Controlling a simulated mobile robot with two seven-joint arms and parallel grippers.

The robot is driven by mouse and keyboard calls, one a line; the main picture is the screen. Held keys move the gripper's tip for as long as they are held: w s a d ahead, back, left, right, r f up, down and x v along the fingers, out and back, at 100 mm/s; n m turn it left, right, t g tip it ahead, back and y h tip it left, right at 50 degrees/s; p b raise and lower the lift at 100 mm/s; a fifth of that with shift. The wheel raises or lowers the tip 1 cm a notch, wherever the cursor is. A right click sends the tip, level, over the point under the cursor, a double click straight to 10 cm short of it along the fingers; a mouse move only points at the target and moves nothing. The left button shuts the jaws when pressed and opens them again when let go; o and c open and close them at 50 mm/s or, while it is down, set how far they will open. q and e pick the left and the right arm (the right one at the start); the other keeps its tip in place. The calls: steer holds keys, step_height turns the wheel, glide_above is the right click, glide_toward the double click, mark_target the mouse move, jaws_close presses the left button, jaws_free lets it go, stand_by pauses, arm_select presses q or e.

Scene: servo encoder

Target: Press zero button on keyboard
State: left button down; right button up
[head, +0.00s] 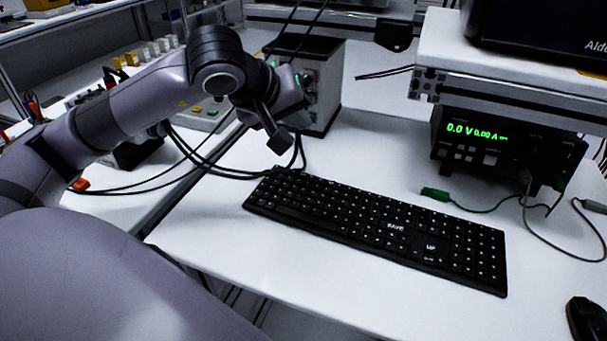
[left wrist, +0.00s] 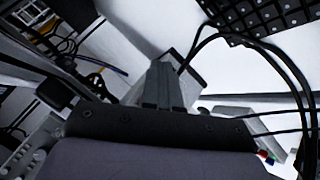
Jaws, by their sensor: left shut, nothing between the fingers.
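The black keyboard (head: 378,228) lies on the white table, slanting from upper left to lower right in the head view. Its numeric block is at the right end; the zero key's label is too small to read. A corner of the keyboard (left wrist: 262,14) shows at the top right of the left wrist view. My left gripper (head: 281,143) is above and just beyond the keyboard's left end, near the black cables, apart from the keys. Its fingers (left wrist: 163,84) are shut with nothing between them. My right gripper is not in view.
A power supply (head: 508,142) with a green display stands at the back right under a white shelf (head: 505,72). A green clip (head: 435,194) lies behind the keyboard. A mouse (head: 587,319) is at the lower right. The table (head: 270,262) in front of the keyboard is clear.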

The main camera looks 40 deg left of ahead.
arm_select(q)
steer(key=f, duration=0.1)
steer(key=b, duration=0.5)
glide_above(299, 180)
step_height(299, 180, down, 6)
steer(key=shift+f, duration=0.15)
steer(key=shift+f+b, duration=0.7)
steer(key=shift+b, duration=0.05)
stand_by(1.0)
steer(key=shift+f+b, duration=0.4)
steer(key=shift+b, duration=0.15)
steer(key=shift+f+b, duration=0.4)
steer(key=shift+b, duration=0.1)
stand_by(0.5)
steer(key=shift+r, duration=0.1)
steer(key=shift+r+p, duration=0.5)
steer(key=shift+r, duration=0.25)
